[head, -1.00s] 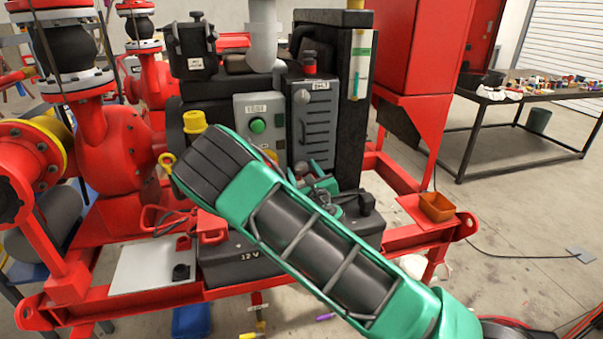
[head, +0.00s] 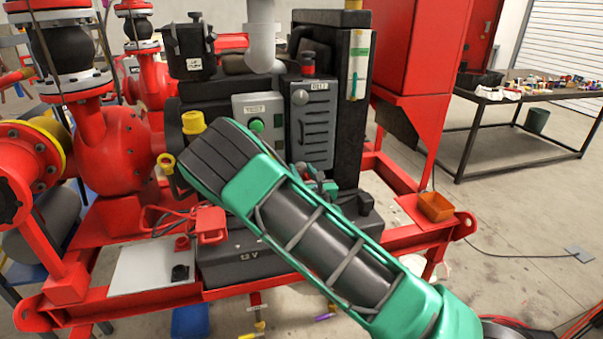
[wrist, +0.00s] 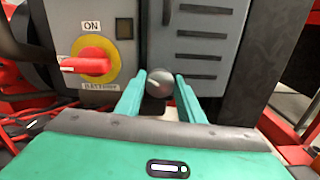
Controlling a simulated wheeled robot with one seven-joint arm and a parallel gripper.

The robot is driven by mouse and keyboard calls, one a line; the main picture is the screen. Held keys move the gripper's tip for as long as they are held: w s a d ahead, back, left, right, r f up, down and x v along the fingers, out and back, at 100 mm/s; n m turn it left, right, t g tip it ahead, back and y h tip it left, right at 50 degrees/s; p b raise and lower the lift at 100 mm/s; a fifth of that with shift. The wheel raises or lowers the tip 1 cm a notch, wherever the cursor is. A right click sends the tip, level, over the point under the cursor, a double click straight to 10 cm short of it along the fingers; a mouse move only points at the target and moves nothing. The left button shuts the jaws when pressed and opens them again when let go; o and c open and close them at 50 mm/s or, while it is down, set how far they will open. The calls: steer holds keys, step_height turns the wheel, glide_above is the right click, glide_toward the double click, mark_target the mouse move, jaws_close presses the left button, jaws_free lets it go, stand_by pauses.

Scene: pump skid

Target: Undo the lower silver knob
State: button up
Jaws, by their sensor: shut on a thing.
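The lower silver knob (wrist: 159,84) is a round, dark grey ball in the wrist view, at the bottom of the grey louvred door (wrist: 200,40). My gripper (wrist: 161,79) has one teal finger on each side of it and is shut on it. In the head view my arm hides the lower knob, and only a little of my gripper's teal end shows past the forearm. The upper silver knob (head: 300,97) sits at the top left of the same door, below a label, with nothing touching it.
A red rotary switch (wrist: 92,62) on a yellow disc marked ON is close to the left finger. A green button (head: 257,126) is on the panel left of the door. A black battery box (head: 225,262) lies below my arm.

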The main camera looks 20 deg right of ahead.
steer(key=shift+a+f+m, duration=0.1)
steer(key=shift+a+m, duration=0.1)
steer(key=shift+m, duration=1.6)
steer(key=o, duration=1.1)
steer(key=shift+c, duration=0.2)
